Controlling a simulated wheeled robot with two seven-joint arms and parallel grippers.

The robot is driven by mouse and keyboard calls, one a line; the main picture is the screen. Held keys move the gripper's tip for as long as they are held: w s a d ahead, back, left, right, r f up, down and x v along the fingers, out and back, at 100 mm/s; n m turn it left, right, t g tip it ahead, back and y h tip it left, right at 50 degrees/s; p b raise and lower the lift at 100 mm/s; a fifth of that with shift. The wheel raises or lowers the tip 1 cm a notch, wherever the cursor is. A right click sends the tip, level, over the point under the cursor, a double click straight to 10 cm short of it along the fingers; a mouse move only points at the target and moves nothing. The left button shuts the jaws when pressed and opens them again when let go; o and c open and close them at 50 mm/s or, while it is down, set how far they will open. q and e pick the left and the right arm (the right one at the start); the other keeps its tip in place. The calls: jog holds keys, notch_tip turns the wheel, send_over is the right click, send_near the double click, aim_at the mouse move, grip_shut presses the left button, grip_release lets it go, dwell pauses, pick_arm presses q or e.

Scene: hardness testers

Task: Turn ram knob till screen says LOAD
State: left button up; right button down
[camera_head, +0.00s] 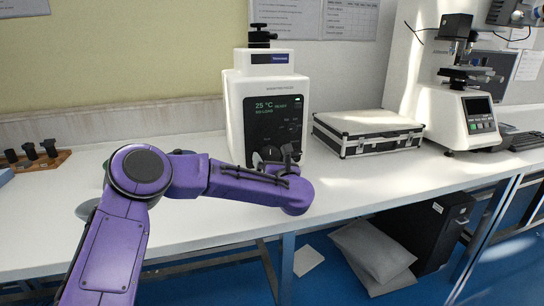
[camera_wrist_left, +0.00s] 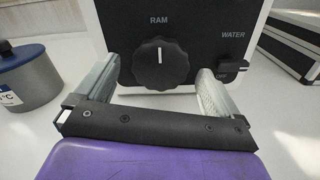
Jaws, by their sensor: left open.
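The white tester (camera_head: 266,90) stands on the bench, with a dark front panel. Its screen (camera_head: 277,106) shows "25 °C" and small text below that seems to read "NO LOAD". The black RAM knob (camera_wrist_left: 160,64) is on the lower front panel; its white mark points straight up. My left gripper (camera_wrist_left: 158,76) is open, with one finger on each side of the knob and visible gaps to it. In the head view my left gripper (camera_head: 276,156) is at the panel's lower part and hides the knob. My right gripper is in neither view.
A WATER lever (camera_wrist_left: 231,66) is close to my right-hand finger in the wrist view. A grey-blue pot (camera_wrist_left: 26,76) stands at left. A silver case (camera_head: 366,132) and another tester (camera_head: 460,110) stand to the right. A block with black knobs (camera_head: 36,158) is at far left.

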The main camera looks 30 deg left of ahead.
aim_at(269, 155)
pick_arm(q)
jog(key=shift+x, duration=1.4)
jog(key=c, duration=1)
jog(key=shift+o, duration=0.2)
jog(key=shift+d, duration=0.1)
